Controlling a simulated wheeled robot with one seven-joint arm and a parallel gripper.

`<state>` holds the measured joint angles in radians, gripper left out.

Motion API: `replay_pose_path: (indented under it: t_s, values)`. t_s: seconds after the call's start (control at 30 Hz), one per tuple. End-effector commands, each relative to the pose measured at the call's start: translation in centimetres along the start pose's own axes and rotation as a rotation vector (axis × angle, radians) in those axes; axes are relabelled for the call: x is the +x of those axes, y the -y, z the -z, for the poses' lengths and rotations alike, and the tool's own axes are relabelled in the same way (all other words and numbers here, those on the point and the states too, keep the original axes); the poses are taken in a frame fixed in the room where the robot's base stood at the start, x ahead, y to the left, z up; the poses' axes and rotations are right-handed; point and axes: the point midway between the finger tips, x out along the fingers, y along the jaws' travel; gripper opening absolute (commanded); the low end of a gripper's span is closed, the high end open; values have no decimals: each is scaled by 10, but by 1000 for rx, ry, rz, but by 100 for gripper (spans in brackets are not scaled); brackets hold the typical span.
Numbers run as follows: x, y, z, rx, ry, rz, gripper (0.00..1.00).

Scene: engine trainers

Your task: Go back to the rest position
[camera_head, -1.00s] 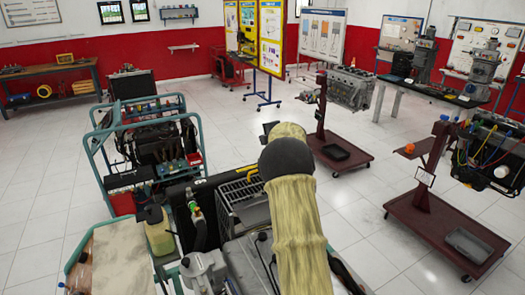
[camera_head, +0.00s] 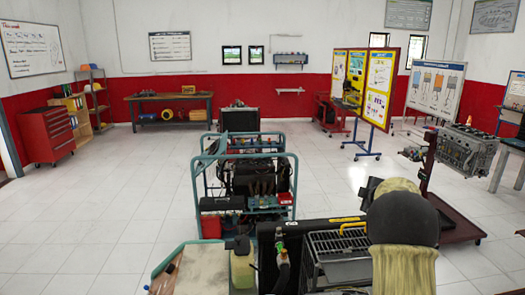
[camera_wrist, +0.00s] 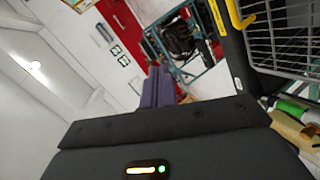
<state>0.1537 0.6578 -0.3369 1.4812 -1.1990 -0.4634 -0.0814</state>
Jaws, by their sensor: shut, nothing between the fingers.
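My arm (camera_head: 404,255), in a pale yellow sleeve with a dark round joint, rises at the lower right of the head view. My gripper (camera_wrist: 158,88) shows in the wrist view as two purplish fingers side by side beyond the dark wrist housing. The fingers are together with nothing visible between them. In the head view the gripper is mostly hidden behind the arm joint.
A teal-framed engine trainer (camera_head: 202,174) stands ahead. A grey wire basket (camera_head: 340,244) and a black panel lie close to my arm; the basket also shows in the wrist view (camera_wrist: 284,36). A maroon engine stand (camera_head: 428,165) is at right. Floor at left is clear.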

Motion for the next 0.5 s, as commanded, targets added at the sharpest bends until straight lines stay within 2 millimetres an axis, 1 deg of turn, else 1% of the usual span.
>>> replay_pose_path:
  t_s: [0.03,0.17,0.27,0.37,0.4,0.47,0.5]
  values:
    - [-10,7,3,72,24,-1,0]
    - [-34,32,7,264,101,14,0]
    - [-54,58,14,404,161,45,0]
    - [-78,89,22,534,226,90,0]
    - [-88,103,25,585,253,111,0]
    - [-105,125,31,656,293,148,0]
    - [-116,141,35,702,322,174,0]
